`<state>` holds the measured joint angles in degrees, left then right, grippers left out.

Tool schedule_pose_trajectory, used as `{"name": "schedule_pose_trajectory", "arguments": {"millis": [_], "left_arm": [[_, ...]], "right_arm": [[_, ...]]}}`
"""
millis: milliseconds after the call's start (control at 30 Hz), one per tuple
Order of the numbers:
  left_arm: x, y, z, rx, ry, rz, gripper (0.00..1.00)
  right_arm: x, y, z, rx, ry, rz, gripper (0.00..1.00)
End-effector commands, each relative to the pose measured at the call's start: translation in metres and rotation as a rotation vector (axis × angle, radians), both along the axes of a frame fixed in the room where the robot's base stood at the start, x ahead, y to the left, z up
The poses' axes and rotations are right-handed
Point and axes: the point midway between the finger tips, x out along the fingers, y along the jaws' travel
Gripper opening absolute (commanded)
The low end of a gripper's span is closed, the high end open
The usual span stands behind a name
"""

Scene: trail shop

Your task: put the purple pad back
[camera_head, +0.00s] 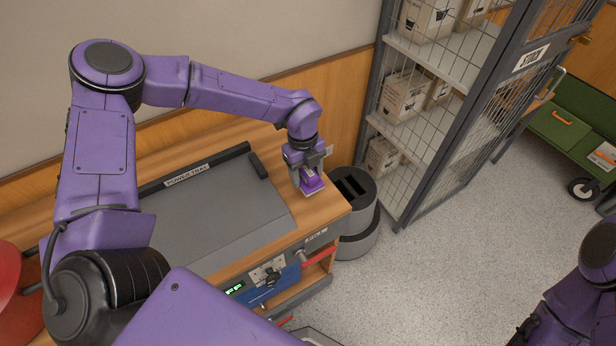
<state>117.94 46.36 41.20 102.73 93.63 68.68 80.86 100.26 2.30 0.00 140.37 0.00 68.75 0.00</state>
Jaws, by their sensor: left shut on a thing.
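A small purple pad (311,184) with a pale lower edge is at the right end of the wooden bench top (325,207). My left gripper (307,170) is above it, pointing down, and is shut on it. I cannot tell whether the pad touches the bench or hangs just over it. A grey tray (215,219) with a dark raised rim, labelled something like "POWER TRAY", lies on the bench to the left of the pad. My right arm shows at the lower right edge; its gripper is out of view.
A round dark bin (358,222) with slots stands against the bench's right end. A blue unit (262,288) with a green display is under the bench front. A wire stock cage (440,100) holds cardboard boxes. A green cart (570,125) stands far right. The grey floor between is clear.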

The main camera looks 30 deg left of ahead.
Motion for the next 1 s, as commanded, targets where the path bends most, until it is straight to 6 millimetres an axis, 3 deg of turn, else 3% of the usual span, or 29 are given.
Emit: {"name": "schedule_pose_trajectory", "arguments": {"millis": [233, 600, 633, 700, 1000], "left_arm": [[0.006, -0.001, -0.035, 0.001, 0.002, 0.000, 0.33], [0.006, -0.001, -0.043, 0.000, 0.000, -0.001, 0.33], [0.006, -0.001, -0.041, 0.001, -0.001, -0.001, 0.71], [0.006, -0.001, -0.041, 0.000, 0.000, -0.001, 0.87], [0.006, -0.001, -0.037, 0.001, -0.001, -0.001, 0.87]], "right_arm": [[0.000, 0.000, 0.008, 0.000, 0.000, 0.000, 0.43], [0.000, 0.000, 0.002, 0.000, 0.000, 0.000, 0.43], [0.000, 0.000, 0.004, 0.000, 0.000, 0.000, 0.43], [0.000, 0.000, 0.004, 0.000, 0.000, 0.000, 0.43], [0.000, 0.000, 0.008, 0.000, 0.000, 0.000, 0.43]]}}
